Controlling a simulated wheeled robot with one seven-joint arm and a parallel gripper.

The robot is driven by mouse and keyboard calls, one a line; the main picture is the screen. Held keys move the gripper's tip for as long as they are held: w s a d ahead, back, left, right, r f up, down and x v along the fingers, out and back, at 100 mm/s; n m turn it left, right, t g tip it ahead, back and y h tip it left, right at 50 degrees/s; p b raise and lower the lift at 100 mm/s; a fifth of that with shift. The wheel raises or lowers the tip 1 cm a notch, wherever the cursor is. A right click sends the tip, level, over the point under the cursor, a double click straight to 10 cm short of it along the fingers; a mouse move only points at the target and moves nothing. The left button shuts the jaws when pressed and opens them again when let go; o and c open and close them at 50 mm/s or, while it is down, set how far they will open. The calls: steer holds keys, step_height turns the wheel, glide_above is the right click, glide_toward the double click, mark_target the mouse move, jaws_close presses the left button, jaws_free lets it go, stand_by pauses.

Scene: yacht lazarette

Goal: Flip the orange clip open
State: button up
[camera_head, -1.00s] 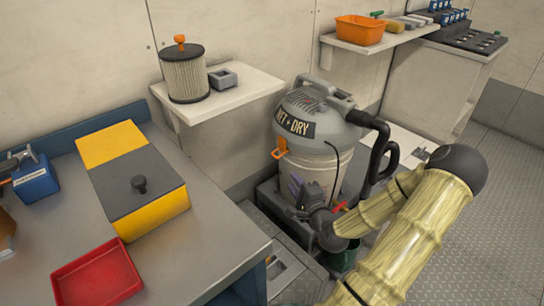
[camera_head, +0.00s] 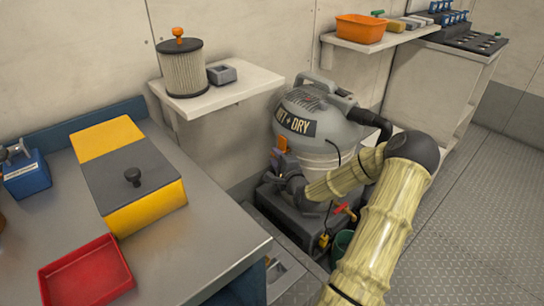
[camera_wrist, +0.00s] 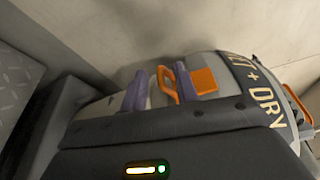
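The orange clip (camera_head: 282,143) is on the side of the grey wet/dry vacuum (camera_head: 318,105), below its "WET + DRY" label. In the head view my gripper (camera_head: 279,160) is right at the clip and hides its lower part. In the wrist view the clip shows as an orange loop (camera_wrist: 168,84) beside a square orange plate (camera_wrist: 203,80). My gripper's two purple fingers (camera_wrist: 160,85) are apart, with the loop between them, nearer the right finger. I cannot tell whether a finger touches it.
Another orange part (camera_wrist: 297,104) shows at the vacuum's far right in the wrist view. A black hose (camera_head: 372,122) bends down on the right. A workbench with a red tray (camera_head: 86,271) and yellow box (camera_head: 150,208) stands left. A shelf (camera_head: 228,92) overhangs behind.

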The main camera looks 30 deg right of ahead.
mark_target(272, 153)
steer(key=shift+w+d+f+b, duration=0.1)
steer(key=shift+w+d+b, duration=0.05)
steer(key=shift+w, duration=0.75)
steer(key=shift+w+d+b, duration=0.15)
steer(key=shift+w, duration=0.7)
steer(key=shift+c, duration=0.4)
